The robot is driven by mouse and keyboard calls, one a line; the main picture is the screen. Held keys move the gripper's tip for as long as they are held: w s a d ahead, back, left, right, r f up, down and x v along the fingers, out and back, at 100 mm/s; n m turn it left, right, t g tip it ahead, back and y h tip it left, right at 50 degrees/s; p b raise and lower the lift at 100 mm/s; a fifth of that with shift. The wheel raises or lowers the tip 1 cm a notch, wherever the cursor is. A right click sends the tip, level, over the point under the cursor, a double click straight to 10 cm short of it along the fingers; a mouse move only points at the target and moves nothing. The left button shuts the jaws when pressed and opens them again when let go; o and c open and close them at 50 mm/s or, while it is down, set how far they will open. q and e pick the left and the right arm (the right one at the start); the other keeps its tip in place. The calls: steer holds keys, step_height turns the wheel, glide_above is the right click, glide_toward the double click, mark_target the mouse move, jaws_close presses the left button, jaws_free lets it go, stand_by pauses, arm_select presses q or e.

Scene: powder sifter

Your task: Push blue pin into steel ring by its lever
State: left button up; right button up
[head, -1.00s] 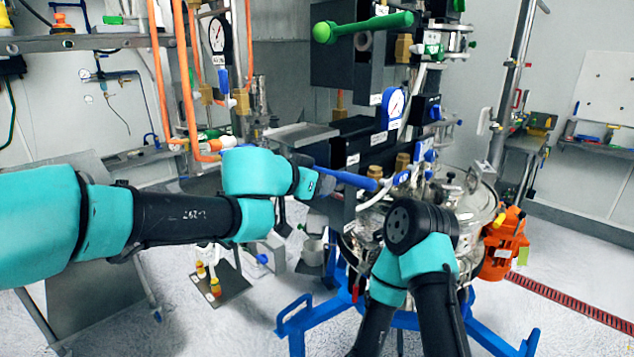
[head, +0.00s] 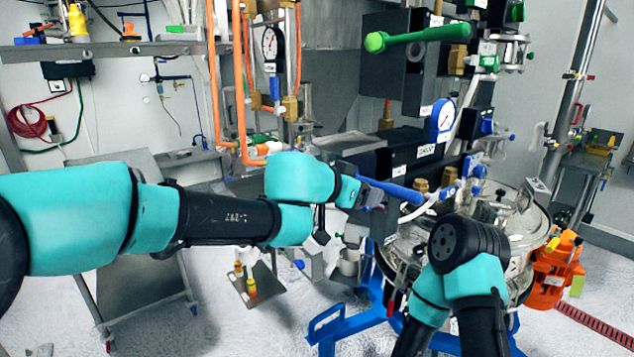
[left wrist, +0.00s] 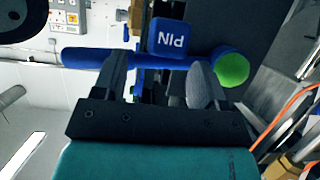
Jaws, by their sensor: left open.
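The blue lever (head: 397,189) sticks out to the left from the machine in the head view, below the green lever. In the left wrist view the blue lever (left wrist: 82,57) lies across the picture, with a blue block marked PIN (left wrist: 172,38) behind it, the lettering upside down. My left gripper (left wrist: 160,72) is open, its two fingers apart at the lever; I cannot tell whether they touch it. In the head view my left gripper (head: 366,192) is at the lever's left end. The pin itself and the steel ring cannot be made out. My right gripper is not in view.
The green lever (head: 415,38) stands above, and a round gauge (head: 442,121) is beside the black housing. The steel vessel (head: 518,222) is at the right, with an orange device (head: 556,270) beside it. Orange pipes (head: 240,85) stand at the back left. The blue frame (head: 345,325) is below.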

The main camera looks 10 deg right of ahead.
arm_select(q)
steer(key=v, duration=1.6)
steer(key=shift+a, duration=0.25)
steer(key=shift+f, duration=0.1)
stand_by(0.6)
steer(key=w+a+f+n+y, duration=0.1)
steer(key=w+a+f+n, duration=0.3)
steer(key=f, duration=0.9)
steer(key=w+a+f+n+y, duration=0.15)
steer(key=a+f, duration=0.35)
steer(key=f, duration=0.8)
steer(key=w+a+f+n+y, duration=0.1)
steer(key=w+a+f+n, duration=0.3)
steer(key=f, duration=0.8)
steer(key=s+a+f+n+g+y, duration=0.1)
steer(key=s+a+f, duration=0.3)
steer(key=f, duration=0.4)
steer(key=s+a+f+n+g+y, duration=0.1)
steer(key=s+a+f+y, duration=0.1)
steer(key=s+a+f, duration=0.45)
steer(key=s+a+f+n+g+y, duration=0.1)
steer(key=s+a+f, duration=0.1)
steer(key=s+f, duration=0.4)
steer(key=s+a+f+n+g, duration=0.2)
steer(key=s+f, duration=0.5)
steer(key=shift+a+y, duration=0.3)
steer(key=shift+y, duration=0.05)
